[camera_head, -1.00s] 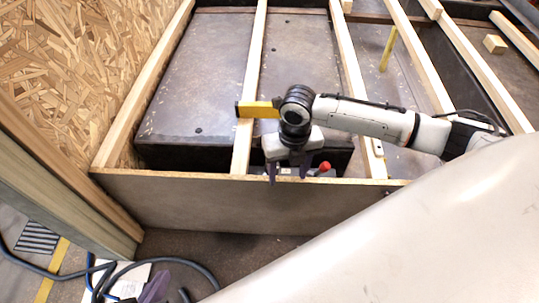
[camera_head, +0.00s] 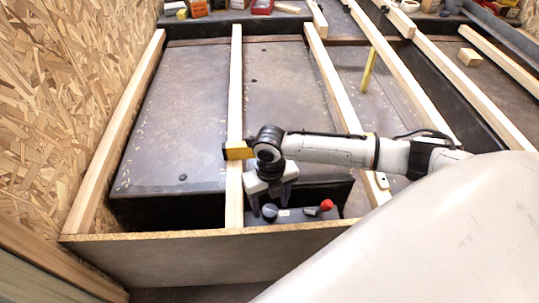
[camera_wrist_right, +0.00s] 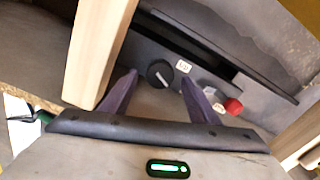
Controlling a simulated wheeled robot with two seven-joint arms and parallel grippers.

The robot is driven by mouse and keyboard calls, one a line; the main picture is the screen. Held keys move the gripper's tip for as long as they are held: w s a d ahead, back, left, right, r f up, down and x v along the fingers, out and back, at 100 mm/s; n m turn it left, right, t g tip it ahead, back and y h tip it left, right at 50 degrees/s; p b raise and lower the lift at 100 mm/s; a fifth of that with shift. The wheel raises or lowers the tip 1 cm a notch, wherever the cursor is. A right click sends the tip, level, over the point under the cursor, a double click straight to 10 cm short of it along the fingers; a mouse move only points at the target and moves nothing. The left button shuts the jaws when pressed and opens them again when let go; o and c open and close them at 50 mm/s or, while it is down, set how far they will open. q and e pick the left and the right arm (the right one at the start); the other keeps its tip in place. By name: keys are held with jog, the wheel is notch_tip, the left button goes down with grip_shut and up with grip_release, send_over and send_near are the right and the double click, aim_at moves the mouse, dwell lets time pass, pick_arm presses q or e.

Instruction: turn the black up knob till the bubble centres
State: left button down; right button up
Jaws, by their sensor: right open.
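The black knob (camera_head: 270,211) sits on a dark control box under the front of the frame. It also shows in the right wrist view (camera_wrist_right: 159,73), with a pale pointer line and a small white label (camera_wrist_right: 183,67) beside it. My right gripper (camera_head: 270,202) is open, with its purple fingers just above the box near the knob. In the wrist view the fingers (camera_wrist_right: 157,80) lie on either side of the knob, with gaps and no clear contact. A yellow bar with a dark end (camera_head: 238,151), perhaps the level, lies across a joist, partly behind my arm. No bubble is readable.
A red button (camera_head: 326,205) stands on the box to the right of the knob, also in the wrist view (camera_wrist_right: 233,106). A wooden joist (camera_head: 236,100) runs close left of my gripper. The front board (camera_head: 200,255) borders the box. A chipboard wall is at left.

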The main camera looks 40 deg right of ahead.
jog(key=shift+f+b, duration=0.3)
jog(key=shift+f, duration=0.95)
pick_arm(q)
jog(key=shift+w+d+r+h, duration=0.2)
jog(key=shift+d+r+h, duration=0.1)
jog(key=shift+d+r, duration=0.15)
pick_arm(e)
jog(key=c, duration=1.1)
pick_arm(q)
jog(key=shift+a, duration=0.1)
jog(key=shift+a+r+p, duration=0.15)
jog(key=shift+r+p, duration=0.05)
jog(key=shift+p, duration=0.25)
pick_arm(e)
jog(key=shift+r+m, duration=0.15)
jog(key=shift+m, duration=0.15)
